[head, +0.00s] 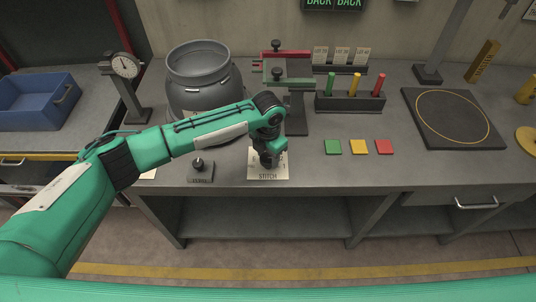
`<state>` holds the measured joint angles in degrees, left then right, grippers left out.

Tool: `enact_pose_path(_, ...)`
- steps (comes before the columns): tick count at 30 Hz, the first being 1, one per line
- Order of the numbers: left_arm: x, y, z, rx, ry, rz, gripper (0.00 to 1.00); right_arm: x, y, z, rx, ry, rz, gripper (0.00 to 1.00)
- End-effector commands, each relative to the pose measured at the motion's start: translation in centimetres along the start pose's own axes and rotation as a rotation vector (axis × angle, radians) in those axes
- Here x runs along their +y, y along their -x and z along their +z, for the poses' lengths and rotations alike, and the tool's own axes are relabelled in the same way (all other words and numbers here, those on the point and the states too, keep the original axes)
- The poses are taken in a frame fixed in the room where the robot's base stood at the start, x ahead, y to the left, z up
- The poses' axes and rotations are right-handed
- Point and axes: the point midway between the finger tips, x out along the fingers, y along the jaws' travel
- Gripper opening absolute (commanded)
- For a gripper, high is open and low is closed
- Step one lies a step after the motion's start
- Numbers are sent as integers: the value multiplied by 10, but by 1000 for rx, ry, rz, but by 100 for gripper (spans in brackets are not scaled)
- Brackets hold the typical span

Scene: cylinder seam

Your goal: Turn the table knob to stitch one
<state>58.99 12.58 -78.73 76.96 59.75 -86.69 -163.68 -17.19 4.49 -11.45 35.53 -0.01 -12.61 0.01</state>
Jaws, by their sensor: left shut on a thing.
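The stitch plate (268,176), a pale label marked STITCH with a figure 1 at its right, lies near the front edge of the grey table. My left gripper (268,163) points down over the middle of this plate, shut on the table knob. The gripper hides the knob, so its pointer and setting cannot be seen. Another black knob (199,165) on a dark plate stands to the left, apart from the gripper. My right gripper is not in view.
A grey pot (200,75) and a dial gauge (124,66) stand behind my left arm. A red and green clamp-like stand (287,75) rises behind the gripper. Green, yellow and red squares (358,147) lie to the right, with a black pad (453,118) beyond. A blue bin (38,102) is far left.

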Motion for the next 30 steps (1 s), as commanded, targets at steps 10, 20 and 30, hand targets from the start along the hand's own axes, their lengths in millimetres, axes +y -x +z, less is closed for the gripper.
enact_pose_path(10,0,0,0,0,0,0,68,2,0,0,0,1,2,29)
enact_pose_path(20,1,10,1,-2,1,0,68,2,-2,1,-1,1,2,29)
enact_pose_path(30,0,80,1,-3,-1,2,68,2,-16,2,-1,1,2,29)
